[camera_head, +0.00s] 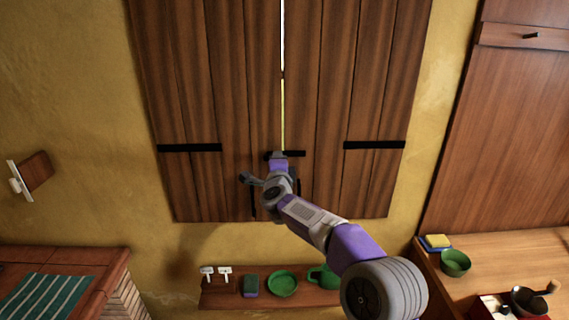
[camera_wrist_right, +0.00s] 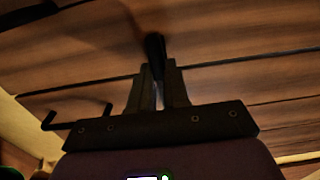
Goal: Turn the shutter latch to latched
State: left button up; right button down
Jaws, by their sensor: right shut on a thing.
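The closed brown wooden shutters (camera_head: 220,80) fill the upper middle of the head view, with a thin bright gap between the two leaves. The black shutter latch (camera_head: 296,153) lies about level across the lower part of that gap. My right gripper (camera_head: 278,155) is at the latch and partly covers it. In the right wrist view the fingers (camera_wrist_right: 158,80) are closed on the dark end of the latch (camera_wrist_right: 154,46), which points away from the camera. The part between the fingers is hidden. My left gripper is not in view.
Black straps (camera_head: 190,148) cross both leaves. A dark hooked handle (camera_wrist_right: 75,118) stands out from the wood in the wrist view. Below is a shelf (camera_head: 222,300) with green dishes (camera_head: 283,284). Counters stand at the lower left and at right (camera_head: 520,250).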

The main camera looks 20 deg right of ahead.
dwell(0.4)
jog(key=c, duration=1.1)
grip_release()
jog(key=b+v, duration=0.1)
jog(key=v, duration=0.6)
jog(key=shift+s, duration=0.25)
jog(key=shift+a, duration=0.1)
